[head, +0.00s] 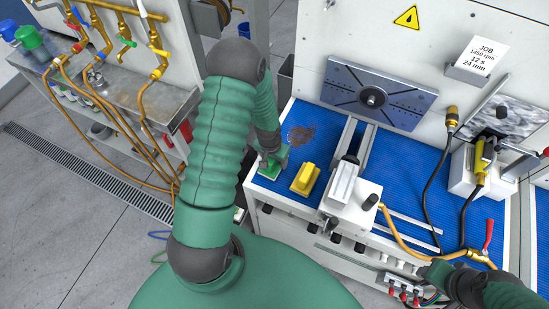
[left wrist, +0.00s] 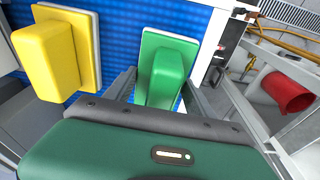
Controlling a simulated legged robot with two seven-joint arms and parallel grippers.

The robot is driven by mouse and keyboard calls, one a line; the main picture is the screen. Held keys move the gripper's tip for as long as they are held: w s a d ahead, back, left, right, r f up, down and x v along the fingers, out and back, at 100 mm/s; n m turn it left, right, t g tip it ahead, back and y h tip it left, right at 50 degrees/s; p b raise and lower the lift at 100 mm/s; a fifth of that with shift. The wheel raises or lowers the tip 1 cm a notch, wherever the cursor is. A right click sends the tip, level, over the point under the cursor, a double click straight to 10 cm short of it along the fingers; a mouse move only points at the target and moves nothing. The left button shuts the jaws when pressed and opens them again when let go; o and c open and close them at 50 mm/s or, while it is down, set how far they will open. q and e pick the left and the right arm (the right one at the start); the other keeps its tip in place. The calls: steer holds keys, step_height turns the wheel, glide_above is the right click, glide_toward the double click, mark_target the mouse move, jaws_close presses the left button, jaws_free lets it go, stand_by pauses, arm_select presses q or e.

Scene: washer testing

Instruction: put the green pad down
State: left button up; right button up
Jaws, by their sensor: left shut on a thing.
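The green pad (head: 269,171) is at the left front corner of the blue ribbed mat (head: 403,165). My left gripper (head: 274,158) is shut on its raised green grip, with a finger on each side. In the left wrist view the green pad (left wrist: 168,76) shows a pale layer along its plate's edge. It is over or on the mat; I cannot tell whether it touches. My right gripper (head: 436,272) is at the bottom right near the bench front, and its fingers are too unclear to judge.
A yellow pad (head: 305,179) lies just right of the green one. A dark stain (head: 301,134) marks the mat behind them. A white clamp block (head: 346,186) and rails stand further right. A red cylinder (left wrist: 287,91) shows beyond the bench edge.

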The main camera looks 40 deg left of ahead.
arm_select(q)
steer(key=shift+a+f, duration=0.1)
steer(key=shift+a, duration=0.05)
steer(key=shift+a+f, duration=0.1)
steer(key=shift+f, duration=0.05)
steer(key=shift+s+d, duration=0.1)
steer(key=shift+d, duration=0.1)
steer(key=o, duration=1.1)
steer(key=shift+d+b, duration=0.2)
steer(key=shift+b, duration=0.1)
steer(key=shift+o, duration=1.4)
steer(key=shift+s+d, duration=0.1)
steer(key=shift+d, duration=0.15)
steer(key=shift+o, duration=1.2)
steer(key=shift+d, duration=0.1)
steer(key=shift+a, duration=0.3)
arm_select(e)
steer(key=shift+s+d+f, duration=0.1)
steer(key=shift+s+f, duration=0.1)
steer(key=shift+s, duration=0.05)
arm_select(q)
steer(key=shift+d, duration=0.1)
arm_select(e)
steer(key=shift+d, duration=0.15)
